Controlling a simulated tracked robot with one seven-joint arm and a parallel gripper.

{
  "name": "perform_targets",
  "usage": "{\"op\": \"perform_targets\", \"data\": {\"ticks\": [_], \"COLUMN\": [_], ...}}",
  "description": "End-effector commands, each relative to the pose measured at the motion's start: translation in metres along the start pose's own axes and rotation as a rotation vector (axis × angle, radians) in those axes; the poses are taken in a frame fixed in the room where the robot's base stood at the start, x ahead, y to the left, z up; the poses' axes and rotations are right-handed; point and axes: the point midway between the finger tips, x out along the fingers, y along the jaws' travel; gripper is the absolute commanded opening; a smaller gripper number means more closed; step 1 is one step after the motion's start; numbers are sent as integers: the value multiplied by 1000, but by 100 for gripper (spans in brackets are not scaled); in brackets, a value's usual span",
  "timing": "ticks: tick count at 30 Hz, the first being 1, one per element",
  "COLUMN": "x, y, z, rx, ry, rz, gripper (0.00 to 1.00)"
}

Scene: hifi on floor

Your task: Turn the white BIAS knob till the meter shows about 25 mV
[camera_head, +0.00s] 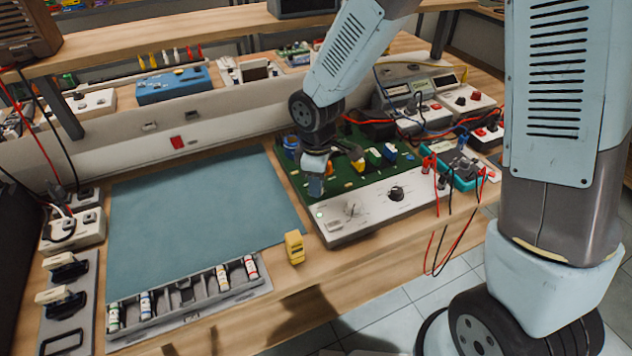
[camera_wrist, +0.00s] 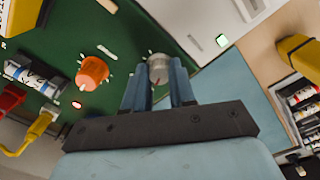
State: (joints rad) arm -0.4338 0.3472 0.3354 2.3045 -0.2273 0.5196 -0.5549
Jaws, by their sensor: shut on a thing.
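The white knob (camera_wrist: 158,67), with a small red mark, stands on the green circuit board (camera_wrist: 120,35). My gripper (camera_wrist: 159,80) has its two blue fingers on either side of this knob, shut on it. In the head view, my gripper (camera_head: 315,186) is at the board's left front part and hides the knob. The BIAS lettering cannot be read. An orange knob (camera_wrist: 92,73) stands beside it on the board. A teal-edged meter (camera_head: 462,172) lies right of the board with red and black leads; its reading is not legible, and which display is meant cannot be told.
A white front panel (camera_head: 375,213) with a black knob (camera_head: 396,193) borders the board. A yellow block (camera_head: 294,247) stands near the table's front edge. Leads hang over the edge at right. The blue-grey mat (camera_head: 200,210) is clear; a bottle tray (camera_head: 190,298) lies before it.

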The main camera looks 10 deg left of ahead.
Motion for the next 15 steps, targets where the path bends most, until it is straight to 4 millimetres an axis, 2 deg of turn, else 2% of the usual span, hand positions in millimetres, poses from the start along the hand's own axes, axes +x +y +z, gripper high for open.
{"op": "perform_targets", "data": {"ticks": [15], "x": [-1], "y": [0], "z": [-1], "rx": [488], "ry": [2], "rz": [1], "gripper": [0]}}
